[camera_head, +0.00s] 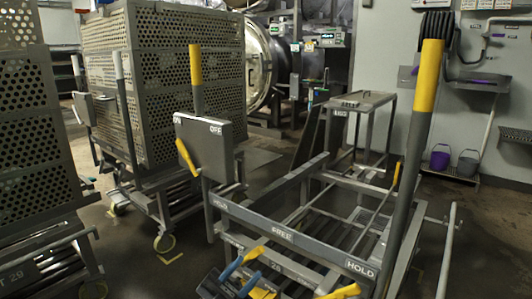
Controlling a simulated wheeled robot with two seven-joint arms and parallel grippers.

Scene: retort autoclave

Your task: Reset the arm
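My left gripper (241,277) is at the bottom centre, low in front of the grey cart frame (285,236). It has a dark body and two blue fingers set apart, with no object visible between them. Yellow parts show close to the fingers; I cannot tell whether they touch. My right gripper is not in view. The cart frame carries the labels HOLD, FREE and HOLD on its front bar. A yellow handle (340,292) sticks out below the right HOLD label.
Perforated metal crates (165,85) on wheeled carts stand at the left. A tall yellow-topped post (425,90) rises at the right. A round retort (258,65) is behind. Purple (440,158) and grey (467,163) buckets stand by the wall.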

